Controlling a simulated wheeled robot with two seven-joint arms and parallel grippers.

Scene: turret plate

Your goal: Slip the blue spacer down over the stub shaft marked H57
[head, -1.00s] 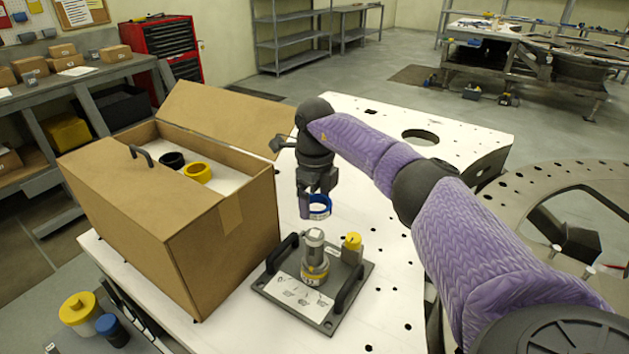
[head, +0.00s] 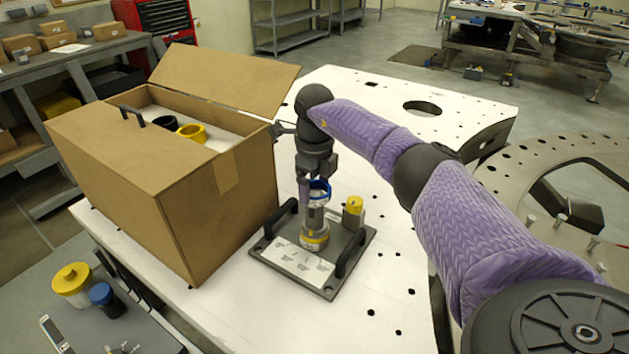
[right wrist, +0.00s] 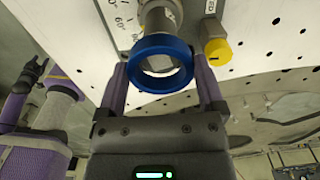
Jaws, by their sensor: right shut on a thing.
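The blue spacer (head: 318,188) is a ring held between the fingers of my right gripper (head: 317,184). The right wrist view shows the spacer (right wrist: 160,65) between the two purple fingers (right wrist: 160,85). A grey stub shaft (head: 314,216) stands upright on a dark fixture plate, with a yellow ring at its foot. The spacer is at the shaft's top end; I cannot tell whether it is around the tip or just above it. The shaft (right wrist: 158,18) shows behind the ring in the right wrist view. The H57 mark is not legible.
The plate (head: 335,283) has two black handles and a shorter yellow-capped post (head: 353,208) close right of the shaft. An open cardboard box (head: 165,215) stands left, with black and yellow rings inside. The white table is clear behind the plate.

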